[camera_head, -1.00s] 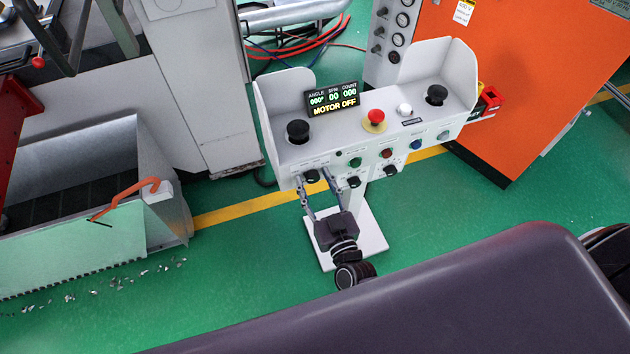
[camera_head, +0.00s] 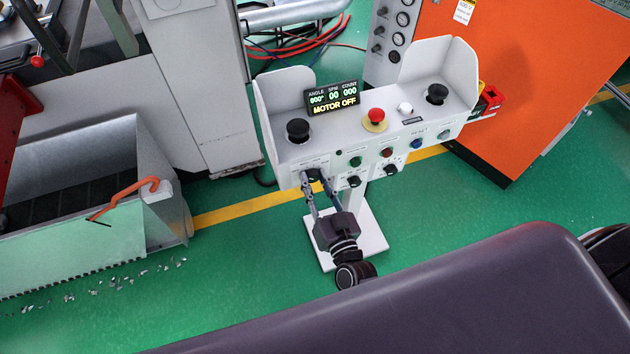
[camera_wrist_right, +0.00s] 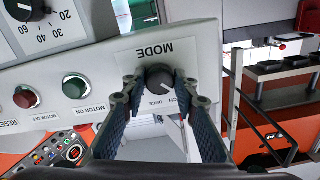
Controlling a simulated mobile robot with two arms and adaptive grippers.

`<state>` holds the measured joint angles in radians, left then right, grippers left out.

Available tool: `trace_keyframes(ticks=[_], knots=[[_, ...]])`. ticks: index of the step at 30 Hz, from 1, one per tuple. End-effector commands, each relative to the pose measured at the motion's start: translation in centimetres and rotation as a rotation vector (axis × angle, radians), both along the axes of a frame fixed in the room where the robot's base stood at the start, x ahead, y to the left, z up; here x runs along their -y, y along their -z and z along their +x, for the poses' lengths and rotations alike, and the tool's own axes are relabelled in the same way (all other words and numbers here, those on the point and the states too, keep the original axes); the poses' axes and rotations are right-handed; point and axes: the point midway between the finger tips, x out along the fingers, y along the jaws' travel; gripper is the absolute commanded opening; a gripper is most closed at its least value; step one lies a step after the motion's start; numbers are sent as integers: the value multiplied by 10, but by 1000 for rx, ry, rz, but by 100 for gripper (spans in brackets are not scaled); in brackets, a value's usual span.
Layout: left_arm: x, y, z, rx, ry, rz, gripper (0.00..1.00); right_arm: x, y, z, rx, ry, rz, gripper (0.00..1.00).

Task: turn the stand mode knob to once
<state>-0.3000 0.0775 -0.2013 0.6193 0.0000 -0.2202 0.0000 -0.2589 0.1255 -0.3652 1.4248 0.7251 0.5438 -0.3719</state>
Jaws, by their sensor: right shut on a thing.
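The white control stand (camera_head: 290,170) carries a sloped panel with several knobs and buttons. The dark mode knob (camera_wrist_right: 160,78) sits under an upside-down MODE label in the right wrist view, with the word ONCE printed beside it. It also shows at the panel's left front in the head view (camera_head: 313,174). My right gripper (camera_head: 316,186) is shut on this knob, one finger at each side of it. The fingers partly cover the printed positions, and I cannot clearly tell where the knob points. My left gripper is not in view.
The display (camera_head: 332,99) reads MOTOR OFF. A red emergency button (camera_head: 375,116) and black palm buttons stand on top of the panel. Green (camera_wrist_right: 75,86) and red (camera_wrist_right: 26,97) buttons are close to the gripper. An orange cabinet (camera_head: 530,80) stands at the right.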

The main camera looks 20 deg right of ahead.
Motion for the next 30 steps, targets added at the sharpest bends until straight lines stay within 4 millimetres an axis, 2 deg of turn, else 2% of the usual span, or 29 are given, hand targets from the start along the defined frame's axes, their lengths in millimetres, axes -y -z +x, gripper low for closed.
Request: trace_keyframes(ticks=[30], knots=[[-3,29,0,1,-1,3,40,0,2,0,-33,0,930,3]])
